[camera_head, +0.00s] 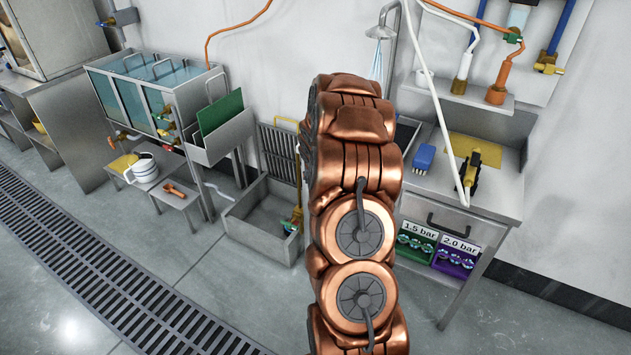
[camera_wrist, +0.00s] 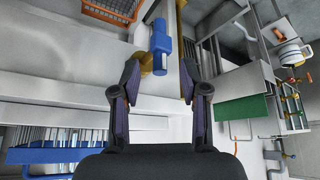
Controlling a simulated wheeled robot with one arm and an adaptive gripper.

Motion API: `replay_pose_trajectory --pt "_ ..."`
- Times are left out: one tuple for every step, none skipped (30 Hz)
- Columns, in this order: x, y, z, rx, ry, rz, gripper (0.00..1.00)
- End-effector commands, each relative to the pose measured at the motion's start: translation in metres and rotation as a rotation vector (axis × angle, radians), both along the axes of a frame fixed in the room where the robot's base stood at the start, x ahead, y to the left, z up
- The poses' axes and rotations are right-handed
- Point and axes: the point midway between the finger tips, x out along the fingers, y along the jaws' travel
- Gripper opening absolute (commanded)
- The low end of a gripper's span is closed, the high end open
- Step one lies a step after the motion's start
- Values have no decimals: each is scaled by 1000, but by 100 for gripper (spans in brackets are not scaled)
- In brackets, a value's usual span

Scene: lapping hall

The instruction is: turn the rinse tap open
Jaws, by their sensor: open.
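My gripper (camera_wrist: 159,78) is open and empty in the wrist view, with one dark finger on each side. A blue part with a rounded brass piece beside it, which looks like the rinse tap (camera_wrist: 160,42), lies just beyond the gap between the fingertips. I see no contact, and the exact distance is unclear. In the head view my copper arm covers the middle, so my gripper and this tap do not show there.
A bench (camera_head: 470,195) with a blue brush (camera_head: 423,157) stands right. The wrist view shows an orange basket (camera_wrist: 110,10) and blue rack (camera_wrist: 65,156). Floor at left is clear.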

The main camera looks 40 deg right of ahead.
Motion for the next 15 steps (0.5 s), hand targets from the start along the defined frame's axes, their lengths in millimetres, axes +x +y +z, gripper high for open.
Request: replay_pose_trajectory --pt "-2 2 8 -3 -3 0 44" --pt "-3 3 11 -3 -3 0 44" --pt "-5 4 15 -3 -3 0 44" --pt "-6 5 18 -3 -3 1 44" --pt "-7 6 20 -3 -3 1 44" --pt "-9 7 23 -3 -3 1 44" --pt "-10 8 26 -3 -3 0 44" --pt "-10 9 28 -3 -3 0 44" --pt "-11 10 31 -3 -4 1 44" --pt "-12 11 33 -3 -4 1 44" --pt "-13 11 34 -3 -4 1 44" --pt "-13 12 36 -3 -4 1 44" --pt "-14 12 37 -3 -4 1 44" --pt "-14 13 37 -3 -4 1 44" --pt "-15 13 38 -3 -4 1 44"
